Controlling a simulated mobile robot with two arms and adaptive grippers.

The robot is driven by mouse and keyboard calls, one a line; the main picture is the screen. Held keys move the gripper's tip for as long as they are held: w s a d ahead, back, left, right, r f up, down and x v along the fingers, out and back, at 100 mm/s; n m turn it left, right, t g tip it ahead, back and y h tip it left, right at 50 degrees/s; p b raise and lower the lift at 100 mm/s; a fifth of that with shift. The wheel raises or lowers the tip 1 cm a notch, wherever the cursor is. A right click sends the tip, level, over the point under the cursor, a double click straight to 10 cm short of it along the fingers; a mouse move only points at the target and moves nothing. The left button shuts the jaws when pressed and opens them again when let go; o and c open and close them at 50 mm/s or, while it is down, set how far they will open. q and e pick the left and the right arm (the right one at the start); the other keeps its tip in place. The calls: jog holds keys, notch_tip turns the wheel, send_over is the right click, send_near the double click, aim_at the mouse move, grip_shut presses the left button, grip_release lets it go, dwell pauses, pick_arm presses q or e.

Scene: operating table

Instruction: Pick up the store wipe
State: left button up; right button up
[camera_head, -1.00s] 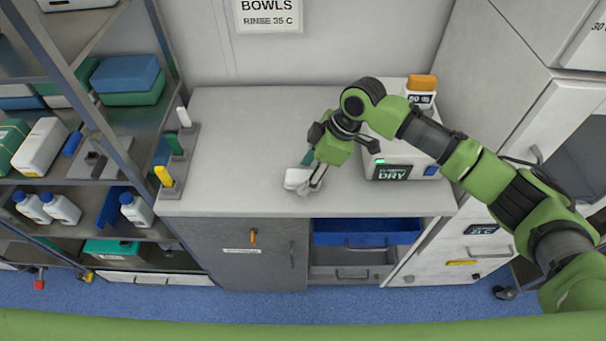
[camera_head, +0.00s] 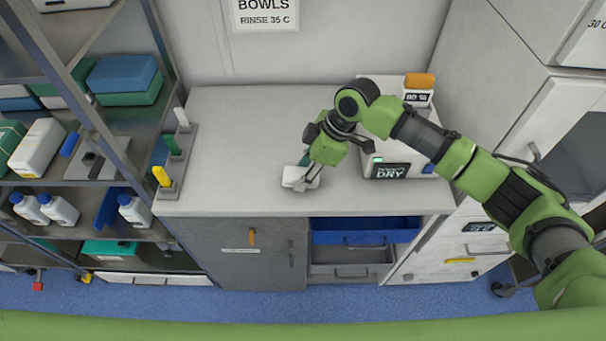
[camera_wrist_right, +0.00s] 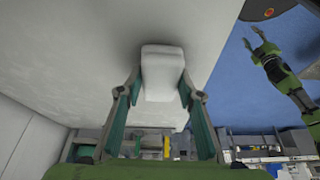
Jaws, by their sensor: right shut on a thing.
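The store wipe, a small white folded pad, lies on the grey counter (camera_head: 235,150) in the head view (camera_head: 293,174). In the right wrist view the wipe (camera_wrist_right: 162,72) sits between my fingertips. My right gripper (camera_head: 304,183) reaches down from the right and is shut on the wipe; its two fingers also show in the wrist view (camera_wrist_right: 163,92). The wipe seems to be at counter level; I cannot tell any gap below it. My left gripper (camera_wrist_right: 256,36) shows only in the right wrist view, with its fingers apart and empty above the blue floor.
A white box marked DRY (camera_head: 392,170) stands right of my right gripper. A holder with coloured tags (camera_head: 170,188) is at the counter's left end, beside shelves of bottles and boxes. A blue drawer (camera_head: 365,231) stands open below the front edge.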

jog(key=shift+r, duration=0.4)
jog(key=s+r+b, duration=0.4)
jog(key=s+r, duration=0.7)
jog(key=s, duration=0.3)
jog(key=shift+r, duration=0.3)
